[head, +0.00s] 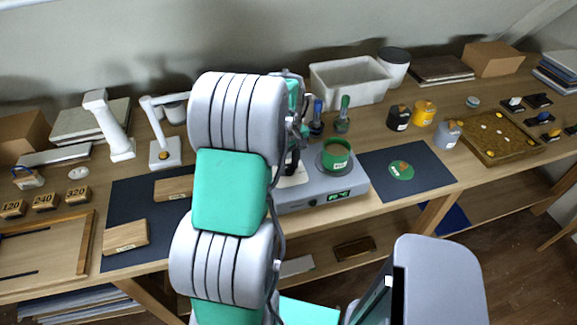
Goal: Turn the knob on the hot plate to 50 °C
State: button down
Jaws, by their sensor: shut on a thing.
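The hot plate (318,190) is a grey box on the wooden bench, just right of my arm. A green pot (336,155) stands on its round heating surface. A small lit display (328,198) is on its front, too small to read. A pale panel (294,178) shows on its top left part. My gripper (292,168) points down over this panel, partly hidden by my arm. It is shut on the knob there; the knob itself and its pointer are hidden.
A dark mat (430,178) with a green disc lies right of the hot plate. Several small jars (424,112) stand behind it. A green-handled tool (343,115) and a white bin (350,85) are behind the hot plate. Wooden blocks (125,236) lie on the left mat.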

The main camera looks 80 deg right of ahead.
jog(key=m+b, duration=0.1)
jog(key=m, duration=0.3)
jog(key=shift+m, duration=0.3)
jog(key=m, duration=0.4)
jog(key=shift+m+b, duration=0.3)
jog(key=shift+b, duration=0.05)
jog(key=m, duration=0.3)
jog(key=m+b, duration=0.1)
jog(key=m, duration=0.7)
jog(key=shift+m, duration=0.3)
jog(key=m, duration=0.4)
jog(key=shift+m+b, duration=0.3)
jog(key=m, duration=0.4)
jog(key=shift+m, duration=0.3)
jog(key=shift+r+m, duration=0.1)
jog(key=shift+m, duration=2)
